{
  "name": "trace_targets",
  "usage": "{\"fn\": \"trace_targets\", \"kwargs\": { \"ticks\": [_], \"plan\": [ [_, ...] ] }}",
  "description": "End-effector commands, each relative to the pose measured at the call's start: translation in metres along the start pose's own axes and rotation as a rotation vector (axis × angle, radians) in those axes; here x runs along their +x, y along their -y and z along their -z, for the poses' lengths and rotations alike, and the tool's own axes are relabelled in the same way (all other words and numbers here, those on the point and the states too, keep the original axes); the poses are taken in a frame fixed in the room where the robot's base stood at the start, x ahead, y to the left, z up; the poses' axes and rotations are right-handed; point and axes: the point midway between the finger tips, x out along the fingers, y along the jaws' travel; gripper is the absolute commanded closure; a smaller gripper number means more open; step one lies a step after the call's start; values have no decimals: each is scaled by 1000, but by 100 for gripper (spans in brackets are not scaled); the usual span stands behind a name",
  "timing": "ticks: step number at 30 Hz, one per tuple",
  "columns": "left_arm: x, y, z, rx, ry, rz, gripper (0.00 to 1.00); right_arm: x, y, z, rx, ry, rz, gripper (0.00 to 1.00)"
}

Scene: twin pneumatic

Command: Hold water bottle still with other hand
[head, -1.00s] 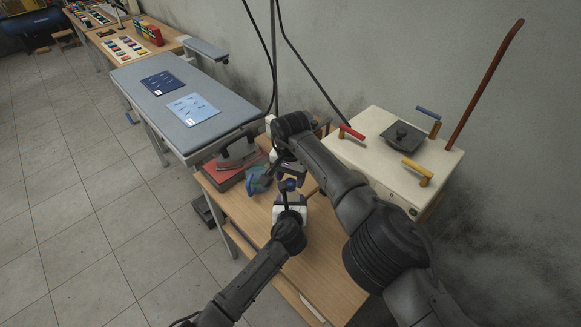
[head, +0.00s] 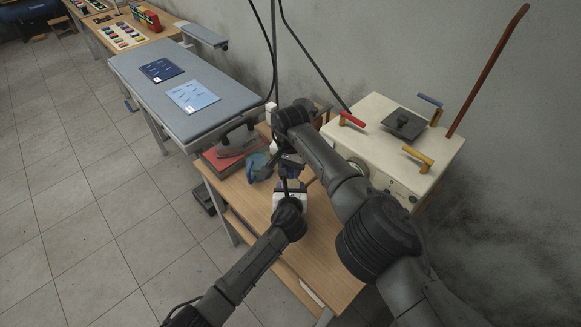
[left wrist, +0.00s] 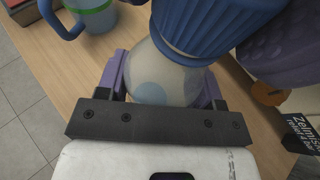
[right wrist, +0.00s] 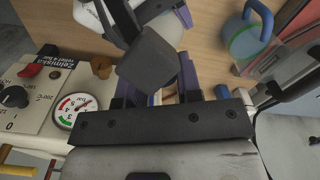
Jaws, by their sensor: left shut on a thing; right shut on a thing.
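The water bottle has a ribbed blue cap (left wrist: 205,30) and a pale body (left wrist: 165,75) with light blue dots. In the left wrist view the body stands between the purple fingers of my left gripper (left wrist: 165,88), which is shut on it. A purple finger of my right gripper (left wrist: 275,45) is close beside the cap. In the head view my left gripper (head: 291,187) and right gripper (head: 290,167) meet over the wooden table and hide most of the bottle. In the right wrist view my right gripper (right wrist: 157,95) is shut; a dark block covers most of its grip.
A blue-green mug (head: 257,167) stands left of the grippers, with an iron (head: 237,140) on a red box (head: 222,160) behind it. A cream machine (head: 372,150) with a gauge (right wrist: 75,108) and coloured handles is at the right. The table front (head: 325,265) is clear.

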Motion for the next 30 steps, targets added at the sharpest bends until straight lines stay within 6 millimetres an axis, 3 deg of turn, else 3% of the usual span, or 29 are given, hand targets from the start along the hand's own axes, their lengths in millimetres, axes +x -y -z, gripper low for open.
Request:
{"fn": "trace_targets", "kwargs": {
  "ticks": [3, 14, 23, 24, 30],
  "plan": [
    [0, 0, 0, 0, 0, 0, 100, 0, 0, 0, 0, 0, 0, 96],
    [0, 0, 0, 0, 0, 0, 100, 0, 0, 0, 267, 0, -1, 96],
    [0, 0, 0, 0, 0, 0, 100, 0, 0, 0, 286, 0, -1, 96],
    [0, 0, 0, 0, -1, -1, 100, 0, 0, 0, 286, 0, -1, 65],
    [0, 0, 0, 0, 0, 0, 100, 0, 0, 0, 285, 0, -1, 46]
  ]
}}
